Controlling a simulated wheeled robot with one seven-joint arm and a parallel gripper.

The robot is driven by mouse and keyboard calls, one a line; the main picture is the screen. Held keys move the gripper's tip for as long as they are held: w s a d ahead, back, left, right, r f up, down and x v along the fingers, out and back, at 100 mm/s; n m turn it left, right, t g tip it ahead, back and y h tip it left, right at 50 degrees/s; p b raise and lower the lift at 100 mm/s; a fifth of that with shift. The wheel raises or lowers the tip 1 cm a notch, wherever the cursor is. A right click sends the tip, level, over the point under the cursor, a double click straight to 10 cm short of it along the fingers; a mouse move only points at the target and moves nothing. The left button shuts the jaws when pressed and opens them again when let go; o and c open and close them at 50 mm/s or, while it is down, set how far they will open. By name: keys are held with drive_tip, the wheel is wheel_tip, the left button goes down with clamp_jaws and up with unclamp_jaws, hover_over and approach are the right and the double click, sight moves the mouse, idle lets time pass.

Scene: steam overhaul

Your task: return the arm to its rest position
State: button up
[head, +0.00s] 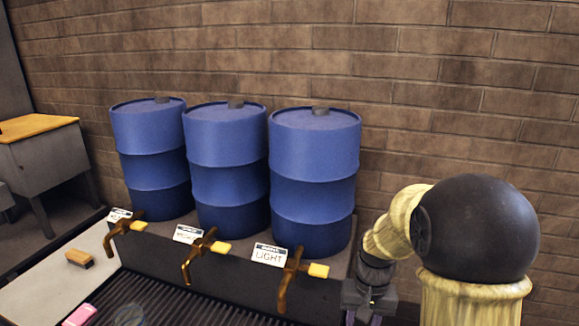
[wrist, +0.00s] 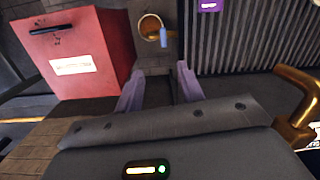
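My arm reaches in from the right in the head view, with a dark round joint and pale yellow marbled links. My gripper (head: 364,317) hangs at the bottom edge there, right of the drums, and its fingertips are mostly cut off. In the wrist view my gripper (wrist: 158,80) shows two purple fingers set apart with a gap between them. I see nothing held in the gap.
Three blue drums (head: 314,180) stand against the brick wall (head: 420,90) behind brass taps (head: 290,280). A brush (head: 79,258) and pink block (head: 80,315) lie left. A red box (wrist: 75,55) and brass ring (wrist: 150,27) show beyond the fingers.

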drive_tip(key=s+a+r+n+t+p, duration=0.1)
drive_tip(key=s+r+n+t+p, duration=0.1)
drive_tip(key=s, duration=0.6)
wheel_tip(320, 180, up, 2)
drive_tip(key=shift+s+r+t+p, duration=0.2)
drive_tip(key=shift+t+p, duration=0.1)
drive_tip(key=shift+t, duration=0.4)
